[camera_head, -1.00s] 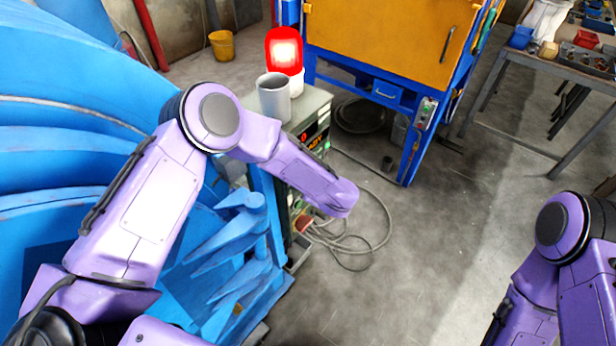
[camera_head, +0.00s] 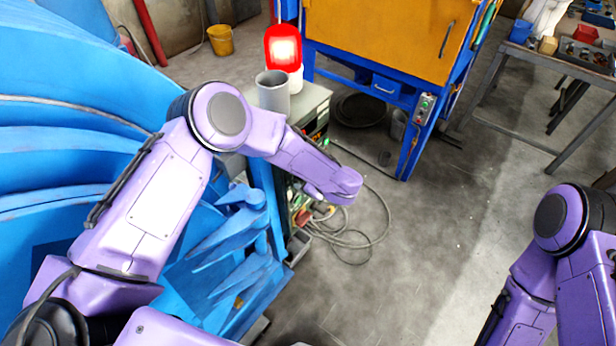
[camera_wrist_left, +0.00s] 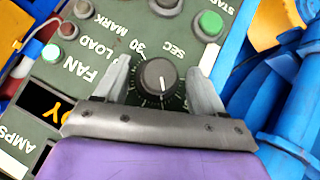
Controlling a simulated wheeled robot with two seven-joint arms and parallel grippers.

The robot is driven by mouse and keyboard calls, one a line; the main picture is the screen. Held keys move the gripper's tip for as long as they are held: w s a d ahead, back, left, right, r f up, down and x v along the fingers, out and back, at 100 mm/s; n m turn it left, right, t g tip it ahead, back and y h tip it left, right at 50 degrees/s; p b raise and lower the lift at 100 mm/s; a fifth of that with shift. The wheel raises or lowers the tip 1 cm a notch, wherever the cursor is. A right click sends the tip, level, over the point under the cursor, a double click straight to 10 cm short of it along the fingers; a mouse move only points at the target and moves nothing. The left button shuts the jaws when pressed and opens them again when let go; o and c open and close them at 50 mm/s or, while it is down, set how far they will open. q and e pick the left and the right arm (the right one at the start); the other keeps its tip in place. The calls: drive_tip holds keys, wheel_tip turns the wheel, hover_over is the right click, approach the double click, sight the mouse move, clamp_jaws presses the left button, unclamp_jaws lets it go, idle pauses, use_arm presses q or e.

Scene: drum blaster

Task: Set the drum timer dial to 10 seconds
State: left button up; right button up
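The timer dial (camera_wrist_left: 160,76) is a round dark knob with a grey cap on the green control panel (camera_wrist_left: 97,22). A white mark on its cap points toward the bottom of the left wrist view. The labels "30" and "SEC" are printed beside it, upside down and tilted. My left gripper (camera_wrist_left: 158,68) is open, with one finger on each side of the dial. A gap shows between each finger and the knob. The gripper's metal base hides the panel below the dial. In the head view my left arm hides the dial. My right gripper is out of view.
A green button (camera_wrist_left: 209,23) and red and green indicators lie near the dial. In the head view, a grey cup (camera_head: 272,92) and lit red beacon (camera_head: 284,48) stand on the control box. Cables (camera_head: 350,232) lie on the floor. A blue-framed orange cabinet (camera_head: 385,35) stands behind.

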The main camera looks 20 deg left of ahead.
use_arm(q)
drive_tip(key=b+v, duration=0.2)
drive_tip(key=v, duration=0.8)
drive_tip(key=shift+s+r, duration=0.15)
drive_tip(key=shift+r, duration=0.05)
drive_tip(key=shift+d, duration=0.1)
